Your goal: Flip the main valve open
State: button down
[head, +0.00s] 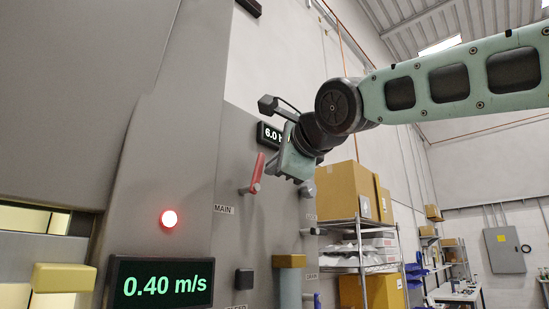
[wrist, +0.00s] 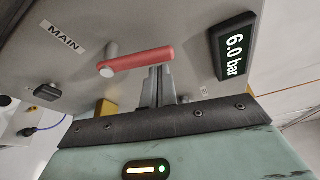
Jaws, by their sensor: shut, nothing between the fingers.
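The main valve is a red lever (head: 258,172) on the grey panel, just above the MAIN label (head: 223,209). In the head view it stands nearly upright from its grey pivot. In the wrist view the red lever (wrist: 140,61) runs from its pivot knob across the top of my fingers. My gripper (wrist: 158,72) is shut and empty, its fingertips at the lever's edge near the free end; I cannot tell whether they touch. In the head view my gripper (head: 285,165) is right of the lever, its fingers mostly hidden.
A pressure display (wrist: 235,45) reading 6.0 bar is close beside the lever. A red lamp (head: 169,218) is lit above a 0.40 m/s display (head: 161,284). Yellow-capped parts (head: 289,261) are on the panel below. Shelving with boxes (head: 347,193) stands to the right.

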jog(key=shift+s, duration=0.15)
jog(key=shift+s+a+r+n+t+y+b, duration=0.25)
jog(key=shift+n+b, duration=0.55)
jog(key=shift+b, duration=0.75)
jog(key=shift+s+a+r+n+t+y+b, duration=0.15)
jog(key=shift+s+a+n+b, duration=0.2)
jog(key=shift+n+b, duration=0.85)
jog(key=shift+w+d+m+b, duration=0.1)
jog(key=shift+d+m+b, duration=0.05)
jog(key=shift+m+b, duration=0.2)
